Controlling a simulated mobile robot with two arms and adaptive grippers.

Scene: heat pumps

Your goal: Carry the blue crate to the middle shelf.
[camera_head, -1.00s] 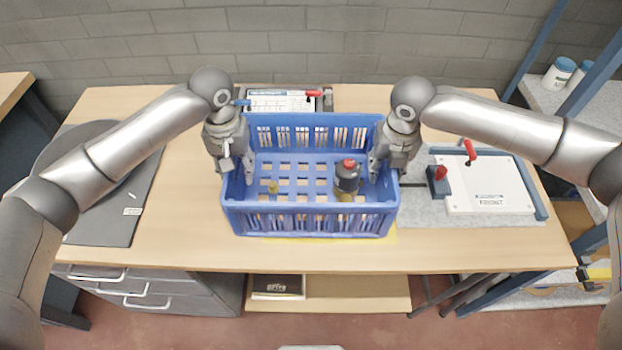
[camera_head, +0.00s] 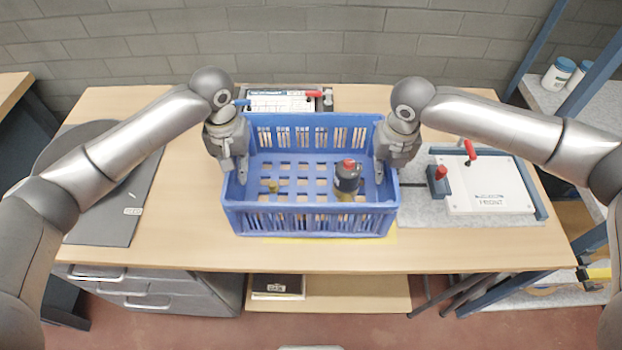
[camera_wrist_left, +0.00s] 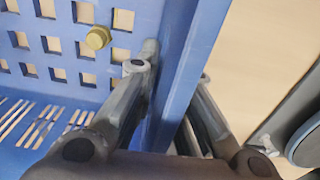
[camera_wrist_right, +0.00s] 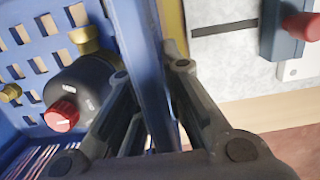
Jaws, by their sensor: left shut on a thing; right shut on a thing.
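The blue crate (camera_head: 310,219) is on or just above the wooden table, level, in the middle of the head view. It holds a dark cylinder with a red cap (camera_head: 347,177) and a small brass fitting (camera_head: 273,186). My left gripper (camera_head: 240,172) is shut on the crate's left wall, which runs between its fingers in the left wrist view (camera_wrist_left: 178,80). My right gripper (camera_head: 384,165) is shut on the crate's right wall, as the right wrist view (camera_wrist_right: 150,75) shows. I cannot tell whether the crate's bottom touches the table.
A shelf rack (camera_head: 545,95) with white jars (camera_head: 558,73) stands at the right. A white panel with red handles (camera_head: 490,188) lies right of the crate. A dark board (camera_head: 115,205) lies at the left. A clipboard-like sheet (camera_head: 282,101) lies behind the crate. A yellow patch shows under the crate's front edge.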

